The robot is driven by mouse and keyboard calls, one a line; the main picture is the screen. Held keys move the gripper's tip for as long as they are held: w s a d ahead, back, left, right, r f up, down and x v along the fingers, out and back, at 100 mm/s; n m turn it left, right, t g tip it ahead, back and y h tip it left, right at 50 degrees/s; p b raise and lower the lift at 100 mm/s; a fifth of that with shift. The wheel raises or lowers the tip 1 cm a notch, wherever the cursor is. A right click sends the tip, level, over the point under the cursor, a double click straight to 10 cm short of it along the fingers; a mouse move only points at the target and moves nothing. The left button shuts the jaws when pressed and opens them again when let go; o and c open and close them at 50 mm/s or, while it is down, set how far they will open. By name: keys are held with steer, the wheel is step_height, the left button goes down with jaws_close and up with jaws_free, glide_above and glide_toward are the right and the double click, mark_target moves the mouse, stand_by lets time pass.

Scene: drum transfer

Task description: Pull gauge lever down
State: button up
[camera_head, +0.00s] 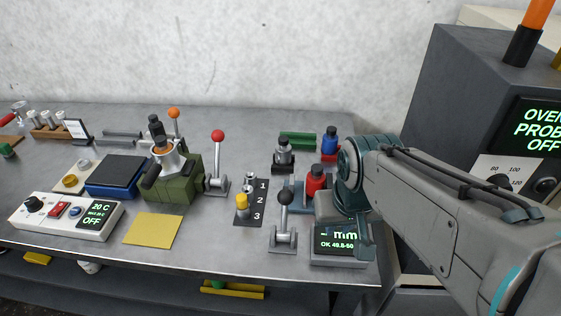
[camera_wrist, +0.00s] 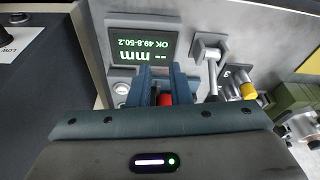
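The gauge lever (camera_head: 284,220) has a black knob and a grey base and stands upright at the front of the bench, just left of the gauge display (camera_head: 338,240). In the wrist view the lever (camera_wrist: 212,72) is right of the display (camera_wrist: 143,45), which reads "mm OK 49.8-50.2". My gripper (camera_wrist: 161,80) shows two blue fingers with a gap between them, apart from the lever. A red part (camera_wrist: 165,98) shows between the fingers; I cannot tell whether they touch it. In the head view my arm partly hides the hand.
The dark oven cabinet (camera_head: 455,90) stands at right. A yellow pad (camera_head: 153,230) lies at front left.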

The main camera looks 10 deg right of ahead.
mark_target(285, 213)
steer(key=shift+g, duration=0.4)
steer(key=w+a+r, duration=0.1)
steer(key=w, duration=0.2)
steer(key=w+a+r+b, duration=0.1)
steer(key=w, duration=0.2)
steer(key=w+a+r, duration=0.1)
steer(key=w+r, duration=0.1)
steer(key=w, duration=0.1)
jaws_close()
steer(key=w+a+r+g+b, duration=0.1)
steer(key=w+a+r, duration=0.1)
steer(key=w+a, duration=0.3)
steer(key=shift+w+r, duration=0.2)
steer(key=shift+w, duration=1.65)
step_height(285, 213, down, 10)
steer(key=b, duration=0.1)
steer(key=s, duration=0.1)
steer(key=s+r, duration=0.1)
steer(key=s, duration=0.1)
steer(key=shift+a, duration=0.2)
